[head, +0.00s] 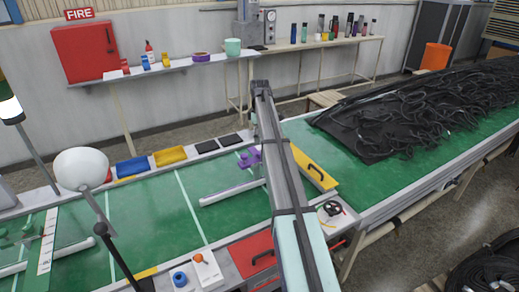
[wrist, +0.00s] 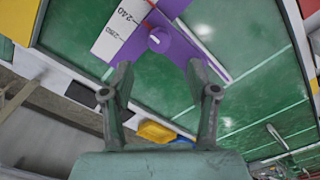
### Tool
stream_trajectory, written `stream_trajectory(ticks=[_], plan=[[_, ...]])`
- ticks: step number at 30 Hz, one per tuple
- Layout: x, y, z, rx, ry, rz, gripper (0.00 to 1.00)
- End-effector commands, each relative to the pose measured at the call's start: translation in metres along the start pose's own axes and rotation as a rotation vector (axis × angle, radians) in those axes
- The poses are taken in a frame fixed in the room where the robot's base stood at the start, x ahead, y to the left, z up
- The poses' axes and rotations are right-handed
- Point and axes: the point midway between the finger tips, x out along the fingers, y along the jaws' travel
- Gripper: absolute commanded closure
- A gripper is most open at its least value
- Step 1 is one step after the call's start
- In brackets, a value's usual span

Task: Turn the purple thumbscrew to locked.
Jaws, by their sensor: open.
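The purple thumbscrew (wrist: 159,39) shows in the wrist view as a round knob with a pale bar mark across its face. It sits on a purple bracket (wrist: 200,62) beside a white scale (wrist: 122,35) with printed numbers. My gripper (wrist: 160,66) is open, with one finger on each side below the knob in the picture; nothing is between the fingers. In the head view the purple fixture (head: 249,158) stands on the green bench (head: 150,215), just left of my arm. My gripper is hard to make out there.
Blue (head: 131,166) and yellow (head: 170,156) trays line the bench's back edge. A white rail (head: 232,194) runs by the fixture. Black hoses (head: 420,120) pile at right.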

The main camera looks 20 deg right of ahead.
Motion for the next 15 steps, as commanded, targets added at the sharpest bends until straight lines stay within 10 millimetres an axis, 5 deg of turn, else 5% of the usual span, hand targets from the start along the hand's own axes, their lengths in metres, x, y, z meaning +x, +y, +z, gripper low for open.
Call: stream_trajectory(ticks=[6,15], plan=[[0.04,-0.001,0.001,0.0,-0.001,-0.002,0.41],[0.073,0.0,0.0,0.0,0.0,0.001,0.41]])
